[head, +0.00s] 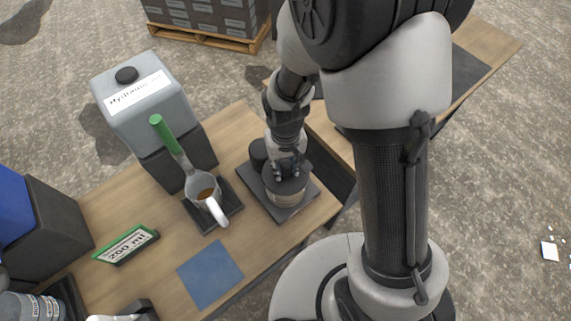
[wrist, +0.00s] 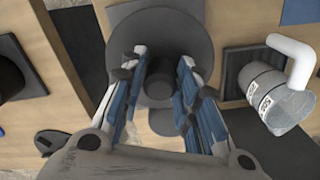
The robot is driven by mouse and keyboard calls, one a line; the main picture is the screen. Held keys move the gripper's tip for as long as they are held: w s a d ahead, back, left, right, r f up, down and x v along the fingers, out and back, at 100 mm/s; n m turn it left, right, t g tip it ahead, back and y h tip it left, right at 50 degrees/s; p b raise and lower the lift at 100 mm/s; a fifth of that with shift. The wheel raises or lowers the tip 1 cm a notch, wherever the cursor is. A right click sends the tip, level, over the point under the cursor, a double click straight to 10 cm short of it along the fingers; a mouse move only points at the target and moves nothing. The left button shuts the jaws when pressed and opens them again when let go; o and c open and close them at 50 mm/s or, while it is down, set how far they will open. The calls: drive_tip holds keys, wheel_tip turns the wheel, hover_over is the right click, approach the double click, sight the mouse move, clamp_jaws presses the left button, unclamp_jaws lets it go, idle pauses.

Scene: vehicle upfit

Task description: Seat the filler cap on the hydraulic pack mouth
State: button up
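The hydraulic pack (head: 287,194) is a squat round body with a pale label band and a grey top, on a dark square base. Its round top (wrist: 190,30) fills the upper middle of the wrist view. My gripper (head: 286,168) points down over the pack. In the wrist view, my gripper (wrist: 163,62) has its blue-padded fingers on both sides of a dark round filler cap (wrist: 157,82) and appears shut on it. The cap is over the pack's top. The mouth is hidden, and I cannot tell whether the cap touches it.
A black cylinder (head: 258,152) stands close beside the pack. A measuring jug (head: 204,190) with dark liquid and a green-handled tool is to the left. A grey canister (head: 150,105), a 200 ml sign (head: 127,246) and a blue mat (head: 210,274) share the wooden table.

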drive_tip(key=shift+r+p, duration=1)
drive_tip(key=shift+r, duration=0.45)
drive_tip(key=shift+r, duration=0.1)
drive_tip(key=shift+o, duration=0.6)
drive_tip(key=o, duration=0.5)
drive_tip(key=shift+c, duration=0.2)
drive_tip(key=shift+c, duration=0.6)
drive_tip(key=c, duration=0.5)
drive_tip(key=shift+o, duration=0.2)
